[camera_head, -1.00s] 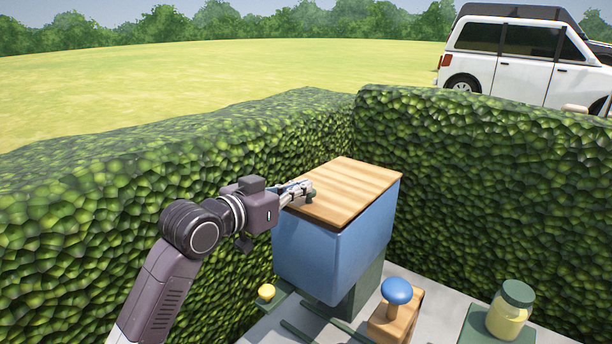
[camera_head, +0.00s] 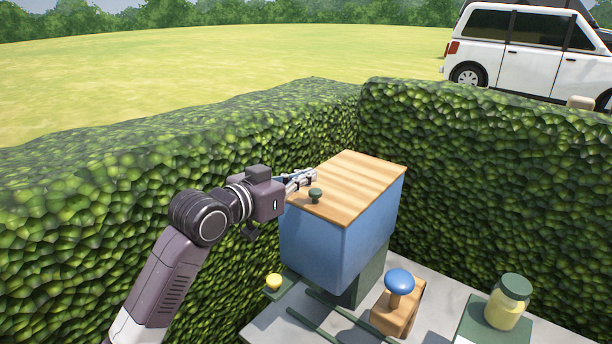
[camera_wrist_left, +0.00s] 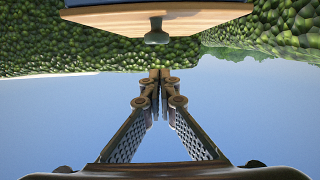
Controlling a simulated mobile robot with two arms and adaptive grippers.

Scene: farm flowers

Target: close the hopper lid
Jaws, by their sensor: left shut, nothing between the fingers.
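The hopper (camera_head: 338,245) is a blue box on a dark green stand. Its wooden lid (camera_head: 352,182) lies flat across the top, with no gap that I can make out. A dark green knob (camera_head: 315,194) stands on the lid near its front left edge. My left gripper (camera_head: 312,176) is shut and empty, at the lid's left edge just behind the knob; I cannot tell if it touches the lid. In the left wrist view the fingers (camera_wrist_left: 160,75) meet at the tips, with the lid (camera_wrist_left: 205,20) and the knob (camera_wrist_left: 157,32) beyond them. My right gripper is not in view.
A blue-topped wooden block (camera_head: 398,300) and a yellow jar with a green lid (camera_head: 508,302) stand on the grey surface in front. A yellow knob (camera_head: 274,281) is at the lower left. Hedges (camera_head: 490,170) close in behind and left. A white car (camera_head: 520,50) is beyond.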

